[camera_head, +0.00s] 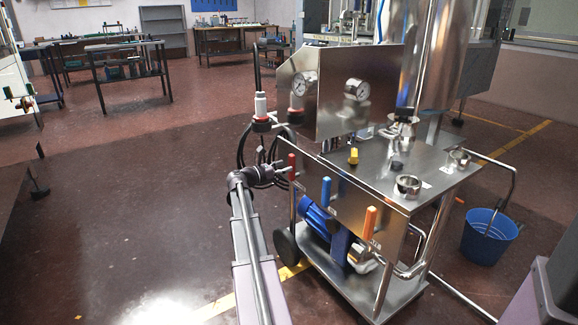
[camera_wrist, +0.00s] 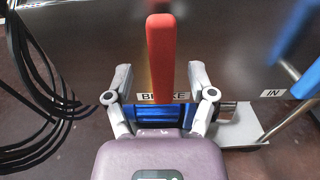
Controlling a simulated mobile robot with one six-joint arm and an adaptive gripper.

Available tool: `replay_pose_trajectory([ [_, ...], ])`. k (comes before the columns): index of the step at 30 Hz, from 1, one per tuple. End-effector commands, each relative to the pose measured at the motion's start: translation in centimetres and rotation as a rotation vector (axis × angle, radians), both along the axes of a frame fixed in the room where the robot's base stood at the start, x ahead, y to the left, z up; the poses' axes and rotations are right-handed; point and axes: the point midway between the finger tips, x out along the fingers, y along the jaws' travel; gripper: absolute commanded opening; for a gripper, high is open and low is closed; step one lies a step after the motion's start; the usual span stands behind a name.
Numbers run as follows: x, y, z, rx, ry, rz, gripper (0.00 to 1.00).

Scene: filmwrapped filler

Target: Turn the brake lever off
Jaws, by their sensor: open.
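The red brake lever (camera_head: 292,167) stands upright on the front panel of the steel machine (camera_head: 341,193). In the wrist view the red lever (camera_wrist: 161,58) is upright in the middle, above a partly covered label that appears to read BRAKE (camera_wrist: 161,97). My gripper (camera_head: 282,176) is at the left end of the panel, close to the lever. In the wrist view my gripper (camera_wrist: 160,76) is open, with one finger on each side of the lever and gaps between. Contact with the lever cannot be seen.
A blue lever (camera_head: 326,191) and an orange lever (camera_head: 370,222) stand further right on the panel. Black cables (camera_wrist: 40,80) hang left of the gripper. A blue bucket (camera_head: 490,238) stands right of the machine.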

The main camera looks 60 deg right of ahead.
Motion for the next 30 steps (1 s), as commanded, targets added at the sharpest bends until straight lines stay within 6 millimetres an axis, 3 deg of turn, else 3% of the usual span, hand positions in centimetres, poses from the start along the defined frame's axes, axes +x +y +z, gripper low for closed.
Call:
replay_pose_trajectory([
  [6, 1.7, 3.4, 0.0, -0.001, 0.0, 0.004, 0.71],
  [15, 3.5, 6.7, 0.0, 0.0, 0.001, 0.003, 0.71],
  [30, 3.9, 7.5, 0.0, 0.0, 0.001, 0.003, 0.71],
])
